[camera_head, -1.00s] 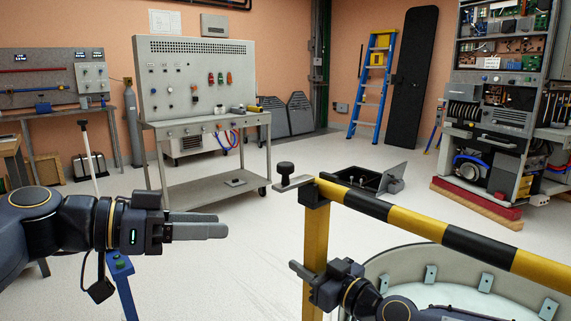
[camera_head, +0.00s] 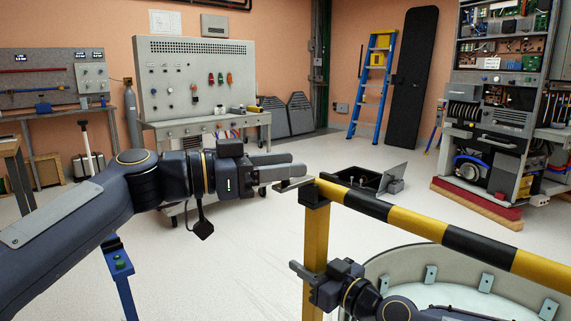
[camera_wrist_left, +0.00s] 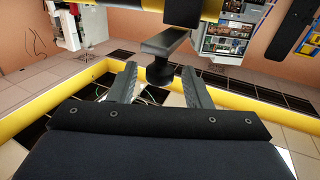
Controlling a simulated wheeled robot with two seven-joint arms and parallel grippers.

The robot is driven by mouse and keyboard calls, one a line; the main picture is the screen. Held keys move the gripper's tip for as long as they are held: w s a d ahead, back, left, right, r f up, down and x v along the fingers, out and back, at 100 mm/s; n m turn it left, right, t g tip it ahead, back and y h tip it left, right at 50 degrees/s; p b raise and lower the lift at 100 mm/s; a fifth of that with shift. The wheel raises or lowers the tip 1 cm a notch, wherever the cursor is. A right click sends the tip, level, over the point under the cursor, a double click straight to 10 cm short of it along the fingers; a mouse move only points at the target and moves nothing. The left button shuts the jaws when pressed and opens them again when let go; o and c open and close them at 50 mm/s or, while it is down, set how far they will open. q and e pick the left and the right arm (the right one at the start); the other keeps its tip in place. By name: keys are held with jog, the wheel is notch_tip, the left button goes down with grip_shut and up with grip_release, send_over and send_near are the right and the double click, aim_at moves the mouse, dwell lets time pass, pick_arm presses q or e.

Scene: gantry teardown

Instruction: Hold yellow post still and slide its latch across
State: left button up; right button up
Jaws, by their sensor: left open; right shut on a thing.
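The yellow post (camera_head: 315,238) stands upright with a black cap (camera_head: 314,193) under the striped rail. Its latch is a flat grey bar (camera_head: 290,186) sticking out to the left at the top. The latch's black knob is hidden behind my left fingers in the head view. In the left wrist view the knob (camera_wrist_left: 160,73) hangs from the latch bar (camera_wrist_left: 165,41), between and slightly beyond the fingertips. My left gripper (camera_head: 297,165) is open at the latch and holds nothing. My right gripper (camera_head: 305,276) is shut on the post, below the cap.
A yellow-and-black rail (camera_head: 440,233) runs from the post top to the right. A round pale tub (camera_head: 410,262) lies beneath it. An open black case (camera_head: 352,181) sits on the floor behind. A blue stand (camera_head: 121,268) is below my left arm.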

pick_arm(q)
jog(key=shift+w+d, duration=0.15)
jog(key=shift+d, duration=0.25)
jog(key=shift+c, duration=0.2)
grip_shut()
jog(key=w+d, duration=0.4)
jog(key=shift+w+d, duration=0.1)
jog(key=shift+o, duration=0.2)
grip_release()
